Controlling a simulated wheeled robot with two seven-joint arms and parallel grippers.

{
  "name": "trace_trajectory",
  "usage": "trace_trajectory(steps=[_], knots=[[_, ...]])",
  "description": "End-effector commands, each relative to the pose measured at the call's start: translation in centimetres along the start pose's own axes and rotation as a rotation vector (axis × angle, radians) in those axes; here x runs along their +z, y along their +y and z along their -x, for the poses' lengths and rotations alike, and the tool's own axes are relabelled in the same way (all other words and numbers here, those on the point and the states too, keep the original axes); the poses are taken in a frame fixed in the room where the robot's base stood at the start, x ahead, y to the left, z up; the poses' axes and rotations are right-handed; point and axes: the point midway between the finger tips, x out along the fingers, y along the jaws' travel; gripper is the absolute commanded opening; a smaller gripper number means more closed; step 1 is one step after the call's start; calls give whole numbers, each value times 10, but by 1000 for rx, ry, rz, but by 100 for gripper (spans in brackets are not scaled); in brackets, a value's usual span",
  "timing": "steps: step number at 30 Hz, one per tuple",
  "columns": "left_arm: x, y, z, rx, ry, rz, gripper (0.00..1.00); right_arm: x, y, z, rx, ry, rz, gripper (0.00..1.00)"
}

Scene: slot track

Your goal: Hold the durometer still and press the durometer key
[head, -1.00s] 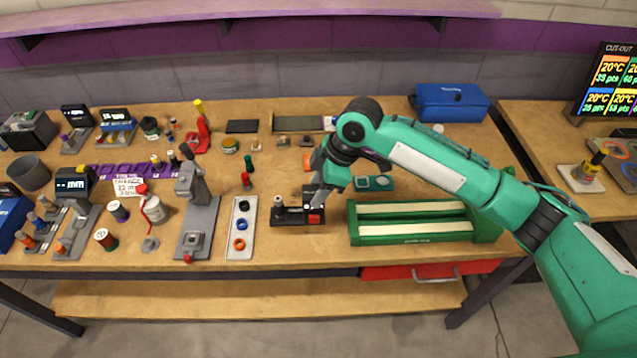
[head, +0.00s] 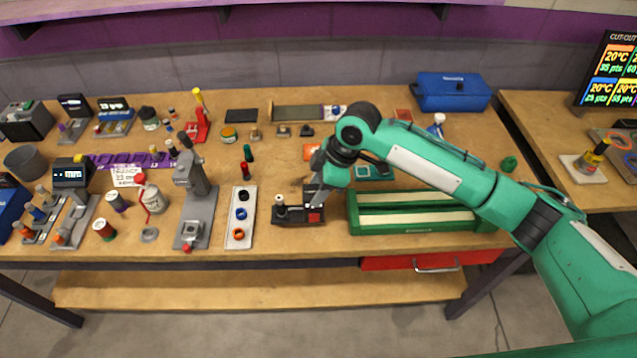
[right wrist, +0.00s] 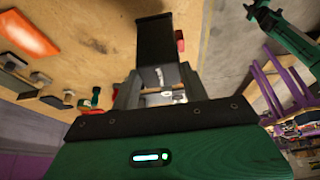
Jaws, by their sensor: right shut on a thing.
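The durometer (head: 289,218) is a low black device near the table's front edge in the head view, with a pale-topped knob at its left and a red key (head: 315,217) at its right. My right gripper (head: 314,197) reaches down onto its right part, behind the red key, and is shut on it. The fingertips partly hide the device. In the right wrist view, a dark upright part (right wrist: 155,45) stands beyond the gripper body, with a bit of red beside it. My left gripper does not show in the head view.
A white tray with coloured rings (head: 239,235) and a grey press stand (head: 196,215) are left of the durometer. A green slotted box (head: 425,228) is close on its right, beneath my right forearm. Bare wood lies in front and just behind.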

Motion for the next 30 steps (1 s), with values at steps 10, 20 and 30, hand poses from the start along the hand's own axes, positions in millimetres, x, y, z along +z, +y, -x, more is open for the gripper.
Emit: trace_trajectory(steps=[10, 20, 30], knots=[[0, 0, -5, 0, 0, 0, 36, 5, 0, -13, 1, 1, 0, 0], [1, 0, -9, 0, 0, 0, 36, 10, 0, -25, 0, 1, 0, 0], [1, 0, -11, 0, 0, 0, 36, 13, 0, -32, 1, 1, 1, 0]])
